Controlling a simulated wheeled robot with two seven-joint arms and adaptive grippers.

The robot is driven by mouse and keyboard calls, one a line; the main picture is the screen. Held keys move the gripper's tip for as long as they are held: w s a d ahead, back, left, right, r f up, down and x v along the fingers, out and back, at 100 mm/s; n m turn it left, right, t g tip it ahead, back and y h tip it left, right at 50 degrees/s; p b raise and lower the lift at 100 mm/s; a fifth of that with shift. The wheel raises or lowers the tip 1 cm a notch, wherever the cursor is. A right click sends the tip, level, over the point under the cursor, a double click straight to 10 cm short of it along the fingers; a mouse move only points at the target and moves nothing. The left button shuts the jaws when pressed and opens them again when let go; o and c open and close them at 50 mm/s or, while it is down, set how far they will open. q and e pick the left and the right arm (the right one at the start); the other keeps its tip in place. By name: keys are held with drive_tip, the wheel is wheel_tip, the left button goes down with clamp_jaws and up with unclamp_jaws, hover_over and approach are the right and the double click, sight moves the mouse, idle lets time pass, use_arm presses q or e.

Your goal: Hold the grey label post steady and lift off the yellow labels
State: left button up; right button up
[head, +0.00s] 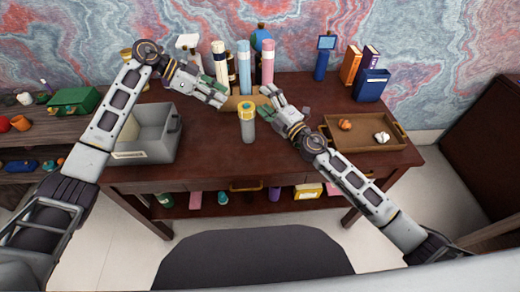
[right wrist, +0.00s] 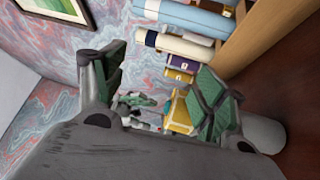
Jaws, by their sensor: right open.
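The grey label post (head: 248,132) stands upright near the desk's front edge, with yellow labels (head: 246,110) around its upper part. My left gripper (head: 222,97) is behind and left of it, apart from it and empty, with its green pads apart. My right gripper (head: 271,97) is open to the right of the post and a little behind. In the right wrist view the yellow labels (right wrist: 181,114) show between and beyond the open fingers (right wrist: 165,78), partly hidden by one finger. The grey post (right wrist: 266,133) shows behind that finger.
A grey bin (head: 151,137) stands on the left of the desk. A brown tray (head: 366,146) with small objects lies on the right. Tall coloured cylinders (head: 243,65) stand in a wooden holder behind the grippers. Books (head: 371,86) stand at the back right.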

drive_tip(key=s+f+m+h, duration=0.2)
drive_tip(key=s+f+m, duration=0.1)
drive_tip(key=f+m, duration=0.3)
drive_tip(key=m+h, duration=0.5)
drive_tip(key=m, duration=1)
approach(250, 126)
drive_tip(key=shift+s+d+f+t, duration=0.2)
drive_tip(key=shift+s+f+t, duration=0.25)
drive_tip(key=shift+s, duration=0.3)
drive_tip(key=shift+w+a, duration=0.1)
drive_tip(key=shift+w, duration=0.1)
drive_tip(key=shift+x, duration=6.7)
drive_tip(key=shift+a, duration=0.15)
drive_tip(key=shift+s, duration=0.1)
drive_tip(key=shift+c, duration=0.3)
drive_tip(key=c, duration=1.1)
